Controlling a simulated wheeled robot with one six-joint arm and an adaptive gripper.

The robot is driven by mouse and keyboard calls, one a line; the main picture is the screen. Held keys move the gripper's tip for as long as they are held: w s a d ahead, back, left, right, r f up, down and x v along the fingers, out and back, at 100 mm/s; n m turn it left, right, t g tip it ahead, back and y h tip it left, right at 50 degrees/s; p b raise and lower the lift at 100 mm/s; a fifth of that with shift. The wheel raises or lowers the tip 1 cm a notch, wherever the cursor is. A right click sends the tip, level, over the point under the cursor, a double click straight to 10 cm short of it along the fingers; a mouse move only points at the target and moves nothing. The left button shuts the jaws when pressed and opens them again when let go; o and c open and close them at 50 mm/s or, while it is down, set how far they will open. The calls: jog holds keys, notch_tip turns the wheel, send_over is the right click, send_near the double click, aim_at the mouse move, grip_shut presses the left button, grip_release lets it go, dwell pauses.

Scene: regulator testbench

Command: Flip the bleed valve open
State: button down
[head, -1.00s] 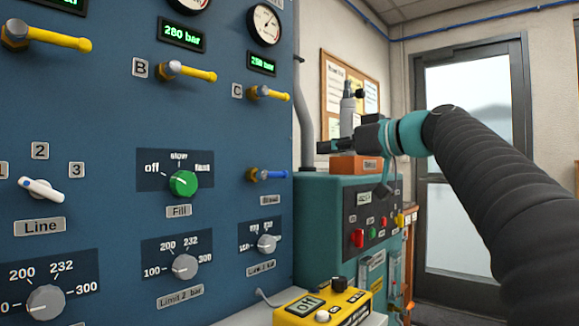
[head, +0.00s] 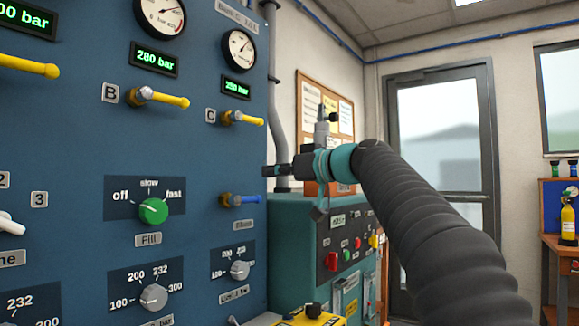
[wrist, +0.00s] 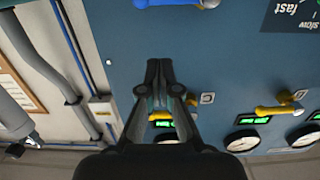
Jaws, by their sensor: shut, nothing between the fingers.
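The bleed valve (head: 240,199) is a blue lever on a brass body on the blue panel, above the "Bleed" label. Its lever lies roughly level, pointing right. It also shows, cut off, at the top edge of the wrist view (wrist: 172,3). My gripper (head: 269,171) is shut and empty, above and to the right of the bleed lever in the head view and apart from it. In the wrist view my gripper (wrist: 158,66) points at the panel, between the blue lever and a yellow lever partly hidden behind the fingers.
Yellow valve C (head: 243,118) is above the bleed valve, and yellow valve B (head: 160,98) is to its left. The green Fill knob (head: 153,211) and grey limit knobs (head: 239,270) are nearby. A teal cabinet (head: 292,235) stands right of the panel.

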aim_at(248, 200)
jog(key=shift+w+a+f+b, duration=0.1)
jog(key=shift+w+a+f, duration=0.3)
jog(key=shift+f, duration=0.3)
jog(key=shift+w+a+f+b, duration=0.15)
jog(key=shift+w+a+f, duration=0.1)
jog(key=shift+a+f, duration=0.35)
jog(key=shift+w+a+f+b, duration=0.1)
jog(key=shift+w+a+f, duration=0.25)
jog(key=shift+f, duration=0.4)
jog(key=shift+w+d+f, duration=0.1)
jog(key=shift+d, duration=0.05)
